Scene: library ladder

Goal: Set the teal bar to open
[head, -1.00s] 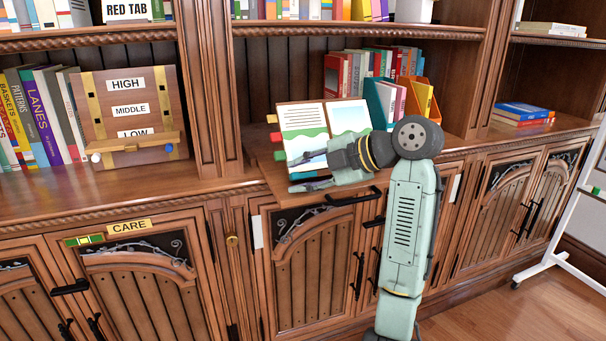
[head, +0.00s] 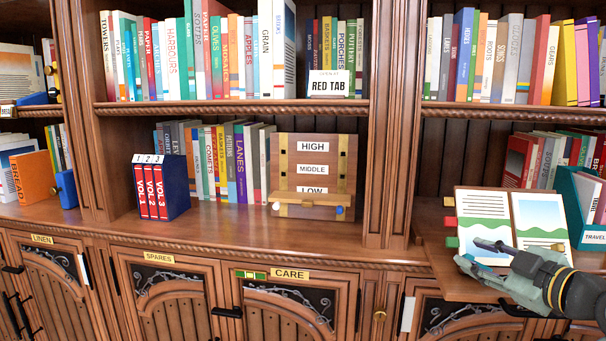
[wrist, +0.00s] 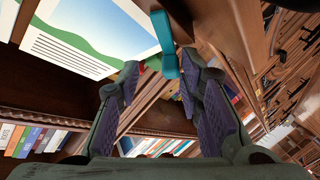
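The bar appears apart from the fingers. In the head view my gripper (head: 478,252) is in front of the lower left of the picture book (head: 542,215).
The book stands on a pulled-out wooden board (head: 440,265) with coloured tabs at its left. A teal holder (head: 572,205) stands close on the right. The HIGH/MIDDLE/LOW rack (head: 312,170) and red volumes (head: 152,190) stand on the counter. Free air lies left of my gripper.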

